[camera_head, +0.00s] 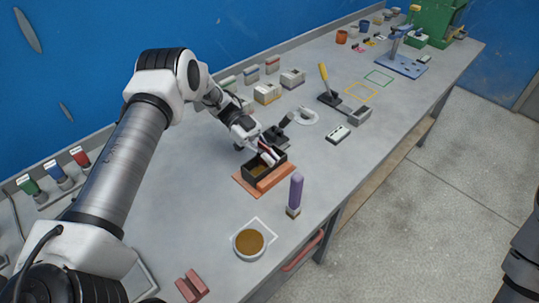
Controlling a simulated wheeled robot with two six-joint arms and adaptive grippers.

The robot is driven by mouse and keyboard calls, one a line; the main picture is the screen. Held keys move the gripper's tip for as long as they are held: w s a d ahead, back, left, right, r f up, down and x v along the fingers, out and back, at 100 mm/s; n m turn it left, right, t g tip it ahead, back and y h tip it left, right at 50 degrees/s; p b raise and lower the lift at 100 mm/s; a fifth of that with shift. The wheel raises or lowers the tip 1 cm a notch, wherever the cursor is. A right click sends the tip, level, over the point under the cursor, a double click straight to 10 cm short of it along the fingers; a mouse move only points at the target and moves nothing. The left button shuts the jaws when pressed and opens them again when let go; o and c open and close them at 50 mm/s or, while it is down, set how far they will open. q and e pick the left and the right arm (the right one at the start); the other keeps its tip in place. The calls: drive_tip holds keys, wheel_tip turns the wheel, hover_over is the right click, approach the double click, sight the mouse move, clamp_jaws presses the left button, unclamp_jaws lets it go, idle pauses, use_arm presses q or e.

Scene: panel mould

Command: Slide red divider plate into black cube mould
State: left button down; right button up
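The black cube mould (250,173) is an open-topped box on an orange-brown base board, in the middle of the table. Its inside shows a brownish floor. My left gripper (268,157) points down at the far side of the mould's opening. A small strip of red, which looks like the edge of the red divider plate (264,157), shows between its fingers; the gripper appears shut on it. The plate's lower part is hidden, so how deep it sits in the mould cannot be told. Part of my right arm shows at the right edge; its gripper is out of view.
A purple-handled tool (296,193) stands upright right of the mould. A bowl of brown material (249,242) and a slotted reddish block (192,286) lie nearer. A yellow-handled tool (324,80) and small boxes stand farther back. A blue wall runs behind the table.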

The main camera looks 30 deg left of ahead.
use_arm(q)
drive_tip(key=shift+f+b, duration=0.55)
drive_tip(key=shift+f, duration=0.25)
drive_tip(key=c, duration=1.2)
unclamp_jaws()
drive_tip(key=shift+c, duration=0.2)
drive_tip(key=v, duration=0.6)
drive_tip(key=shift+w+a+r, duration=0.1)
drive_tip(key=shift+w+a, duration=0.05)
drive_tip(key=shift+a, duration=0.25)
drive_tip(key=shift+w+a+r, duration=0.1)
drive_tip(key=shift+a+r, duration=0.05)
drive_tip(key=shift+a, duration=0.15)
drive_tip(key=shift+r, duration=0.15)
